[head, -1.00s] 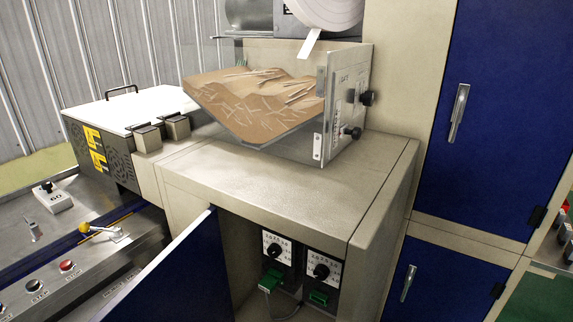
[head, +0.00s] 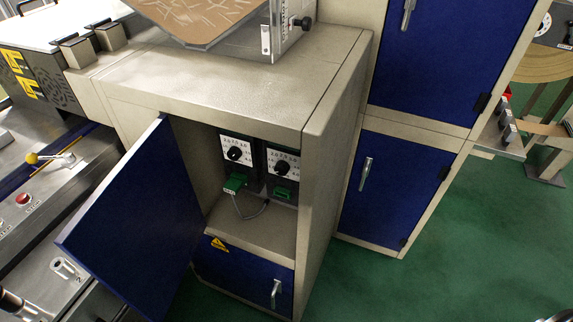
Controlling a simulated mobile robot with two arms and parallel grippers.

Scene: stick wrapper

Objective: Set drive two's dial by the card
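Two drives with white dial plates stand side by side inside an open cabinet. The left drive's black dial (head: 235,153) and the right drive's black dial (head: 281,167) each sit on a printed scale. The pointer settings are too small to read. A green connector (head: 235,183) with a grey cable is below the left dial, and another green connector (head: 282,192) is below the right one. I cannot make out a card or which drive is number two. Part of my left arm shows at the bottom left corner, but its fingertips are not visible. My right gripper is not in view.
The blue cabinet door (head: 135,225) stands open to the left. A blue door with a handle (head: 392,185) is closed on the right. The green floor (head: 430,270) at right is clear.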

